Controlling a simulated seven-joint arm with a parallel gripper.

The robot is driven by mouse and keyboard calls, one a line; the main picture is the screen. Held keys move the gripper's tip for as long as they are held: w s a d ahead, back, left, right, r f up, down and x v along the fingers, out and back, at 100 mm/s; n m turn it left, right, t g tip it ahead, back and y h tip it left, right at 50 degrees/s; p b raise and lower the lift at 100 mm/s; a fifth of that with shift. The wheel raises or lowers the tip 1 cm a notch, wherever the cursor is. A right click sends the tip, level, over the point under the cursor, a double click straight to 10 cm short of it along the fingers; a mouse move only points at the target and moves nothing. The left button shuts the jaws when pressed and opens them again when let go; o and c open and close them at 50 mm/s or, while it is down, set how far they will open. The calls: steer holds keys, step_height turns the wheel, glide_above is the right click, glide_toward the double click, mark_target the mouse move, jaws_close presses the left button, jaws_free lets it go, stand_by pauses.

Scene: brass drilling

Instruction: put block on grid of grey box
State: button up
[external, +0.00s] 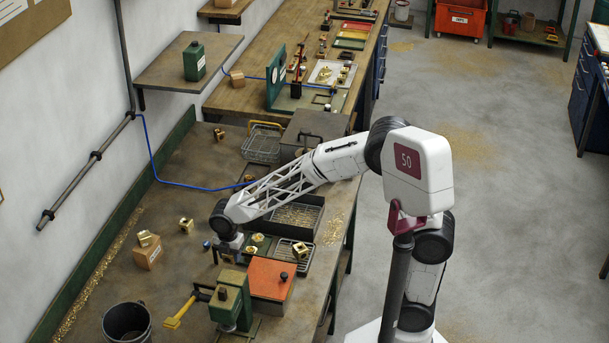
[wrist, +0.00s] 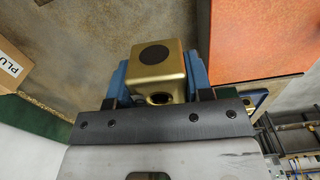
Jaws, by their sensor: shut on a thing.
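My gripper (wrist: 158,78) is shut on a brass block (wrist: 157,66) with a dark round spot on its face; the block sits between blue fingers in the wrist view. In the external view my gripper (external: 228,252) is low over the bench, left of the orange-topped box, and the held block is hard to make out there. A grey box with a grid top (external: 291,262) stands right of my gripper, behind the orange-topped box, with a brass piece (external: 300,250) on it. A dark tray with brass chips (external: 313,222) lies behind it.
The orange-topped box (external: 270,278) and a green machine (external: 231,300) stand close to my gripper. Loose brass blocks (external: 186,225) and a cardboard box (external: 148,257) lie to the left. A black bucket (external: 127,322) stands at the front. A blue hose (external: 190,187) crosses the bench.

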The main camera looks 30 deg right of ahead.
step_height(320, 180, up, 5)
steer(key=shift+f, duration=0.1)
steer(key=w+d, duration=0.6)
steer(key=d, duration=0.2)
steer(key=w+d, duration=0.5)
steer(key=d, duration=0.4)
glide_above(295, 221)
step_height(295, 221, down, 4)
steer(key=shift+f+n, duration=0.4)
steer(key=shift+f, duration=0.3)
steer(key=shift+f, duration=3.1)
steer(key=shift+f, duration=1.9)
